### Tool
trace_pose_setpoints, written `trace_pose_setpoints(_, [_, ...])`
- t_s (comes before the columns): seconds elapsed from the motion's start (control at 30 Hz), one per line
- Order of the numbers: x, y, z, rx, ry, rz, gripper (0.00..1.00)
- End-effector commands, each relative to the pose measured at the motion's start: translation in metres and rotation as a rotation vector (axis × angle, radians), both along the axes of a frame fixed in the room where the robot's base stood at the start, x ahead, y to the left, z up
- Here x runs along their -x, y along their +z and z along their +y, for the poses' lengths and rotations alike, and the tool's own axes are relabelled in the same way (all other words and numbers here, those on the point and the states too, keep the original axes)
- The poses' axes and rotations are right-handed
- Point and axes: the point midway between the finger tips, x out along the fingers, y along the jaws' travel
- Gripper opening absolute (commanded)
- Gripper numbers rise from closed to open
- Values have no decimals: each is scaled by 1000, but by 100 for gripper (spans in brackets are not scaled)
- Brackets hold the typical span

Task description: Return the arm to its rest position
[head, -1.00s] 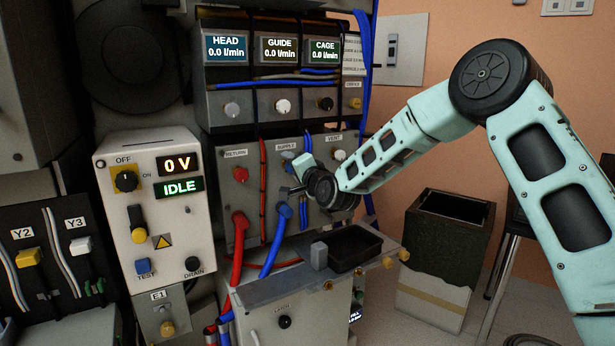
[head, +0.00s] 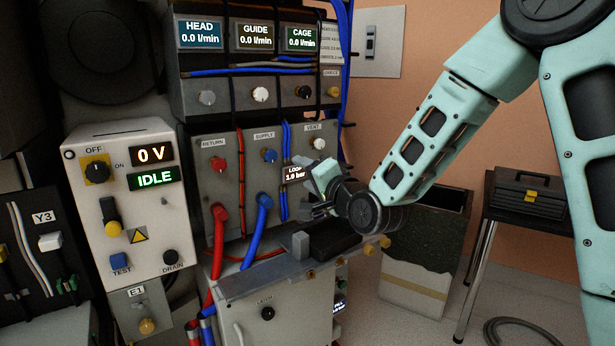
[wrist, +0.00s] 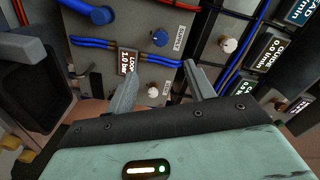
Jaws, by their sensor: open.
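My arm comes in from the upper right in the head view. My gripper (head: 318,208) is in front of the valve panel (head: 195,180), just above the small shelf, near the display reading LOOP 1.0 bar (head: 294,174). In the wrist view, the two fingers of my gripper (wrist: 158,88) stand apart with nothing between them. The LOOP display (wrist: 128,62) shows beside the left finger there. The gripper's fingertips are small and partly hidden by the wrist in the head view.
A black tray (head: 335,246) and a grey block (head: 300,244) are on the shelf below my gripper. A control box (head: 103,205) reads 0 V and IDLE. Red and blue hoses (head: 258,235) hang from the panel.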

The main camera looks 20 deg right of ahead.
Motion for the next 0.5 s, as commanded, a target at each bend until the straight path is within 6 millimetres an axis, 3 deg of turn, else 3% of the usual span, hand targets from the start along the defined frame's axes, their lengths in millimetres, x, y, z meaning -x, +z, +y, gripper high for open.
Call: trace_pose_setpoints(0.5, [2, 0, 6, 18, 13, 14, 54])
